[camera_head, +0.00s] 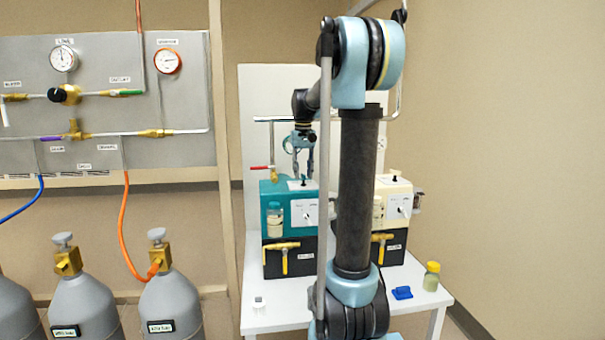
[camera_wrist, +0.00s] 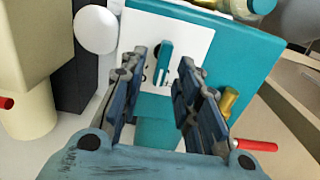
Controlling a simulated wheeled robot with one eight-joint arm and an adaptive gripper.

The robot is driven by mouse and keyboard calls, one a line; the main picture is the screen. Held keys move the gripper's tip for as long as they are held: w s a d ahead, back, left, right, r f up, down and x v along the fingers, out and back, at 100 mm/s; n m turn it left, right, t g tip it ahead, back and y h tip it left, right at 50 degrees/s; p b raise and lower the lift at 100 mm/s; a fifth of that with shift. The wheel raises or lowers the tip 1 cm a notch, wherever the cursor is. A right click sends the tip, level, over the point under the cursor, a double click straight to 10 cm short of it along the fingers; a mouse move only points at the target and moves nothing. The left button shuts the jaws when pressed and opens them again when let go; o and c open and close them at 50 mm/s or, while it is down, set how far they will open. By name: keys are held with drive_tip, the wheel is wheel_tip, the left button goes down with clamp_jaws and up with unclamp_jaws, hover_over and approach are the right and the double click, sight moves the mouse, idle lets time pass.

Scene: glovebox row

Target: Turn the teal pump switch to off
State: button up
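The teal pump (camera_head: 271,194) stands on the white table, with a white dial plate on its front. A small white plate (camera_head: 294,185) lies on its top. In the wrist view this plate (camera_wrist: 196,42) carries a narrow upright teal switch lever (camera_wrist: 164,62). The plate's markings are too small to read. My gripper (camera_head: 302,176) is above the pump's top, pointing down. In the wrist view my gripper (camera_wrist: 162,75) is open, its two dark fingers apart on either side of the lever. I cannot tell if either finger touches it.
A cream pump (camera_head: 401,187) stands right of the teal one, partly behind my arm. A red-handled valve (camera_head: 262,168) is close left of my gripper. The table (camera_head: 285,312) also holds a blue block (camera_head: 402,293) and a yellow-capped jar (camera_head: 431,277). Gas cylinders (camera_head: 168,298) stand at left.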

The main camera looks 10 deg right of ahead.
clamp_jaws()
drive_tip(key=shift+s+a+n, duration=0.1)
drive_tip(key=shift+a+n, duration=0.05)
drive_tip(key=shift+n, duration=1.3)
drive_tip(key=shift+a+n, duration=0.1)
drive_tip(key=shift+n, duration=1.35)
unclamp_jaws()
